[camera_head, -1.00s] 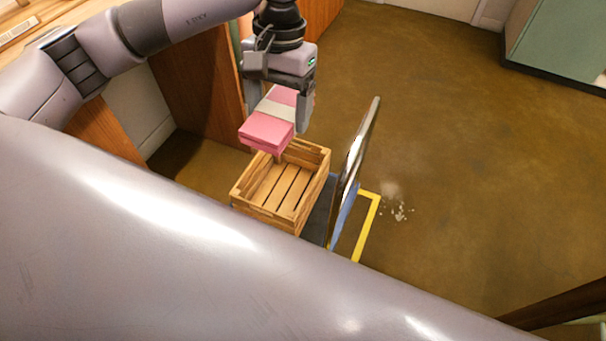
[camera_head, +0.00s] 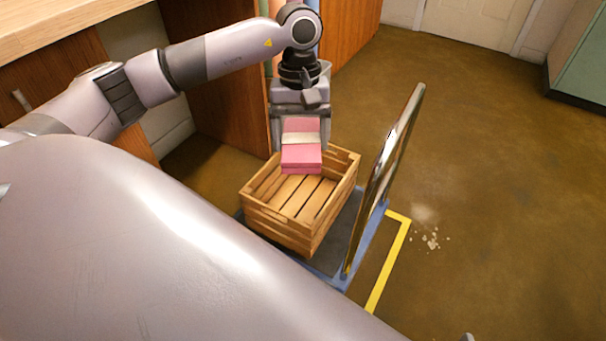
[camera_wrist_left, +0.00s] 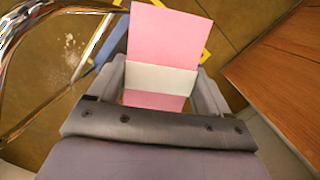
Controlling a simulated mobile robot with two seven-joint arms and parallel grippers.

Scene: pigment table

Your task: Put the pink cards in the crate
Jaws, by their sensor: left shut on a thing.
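The pink cards (camera_head: 301,157) are a banded stack with a pale band around the middle. My left gripper (camera_head: 300,140) is shut on them and holds them over the back part of the wooden crate (camera_head: 277,226). The cards also show in the left wrist view (camera_wrist_left: 164,45), between the fingers of the left gripper (camera_wrist_left: 160,85). The crate is slatted and open at the top, and the part of its floor that shows is bare. The cards and gripper hide part of its back side. My right gripper is not in view.
The crate stands on a blue-edged cart (camera_head: 330,274) with a shiny metal handle (camera_head: 392,160) rising at its right side. A yellow floor line (camera_head: 390,262) and pale crumbs (camera_head: 432,239) lie to the right. Wooden cabinets (camera_head: 208,110) stand behind and left.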

